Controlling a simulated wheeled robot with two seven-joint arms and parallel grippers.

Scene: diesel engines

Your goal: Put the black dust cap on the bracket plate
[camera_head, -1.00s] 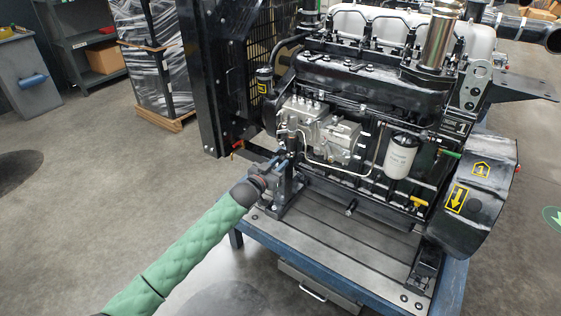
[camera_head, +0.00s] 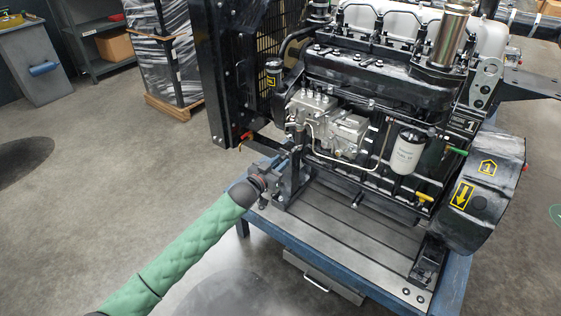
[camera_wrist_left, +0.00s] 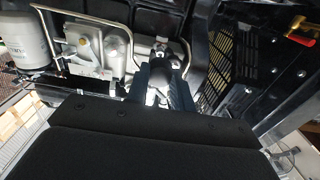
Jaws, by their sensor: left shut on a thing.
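My left arm comes in from the lower left in the head view, and its gripper (camera_head: 278,166) is at the front left corner of the engine stand, by the injection pump. In the left wrist view the two fingers (camera_wrist_left: 163,84) are shut on a small dark round piece, which looks like the black dust cap (camera_wrist_left: 161,71). In the head view the cap is too small and dark to make out. A flat black plate (camera_head: 532,84) juts from the engine's upper right side and looks like the bracket plate; it is far from my left gripper. My right gripper is not in view.
The diesel engine (camera_head: 375,95) stands on a blue-edged stand (camera_head: 335,274) with a grooved top. A black radiator frame (camera_head: 214,80) rises close left of my gripper. Open floor lies left.

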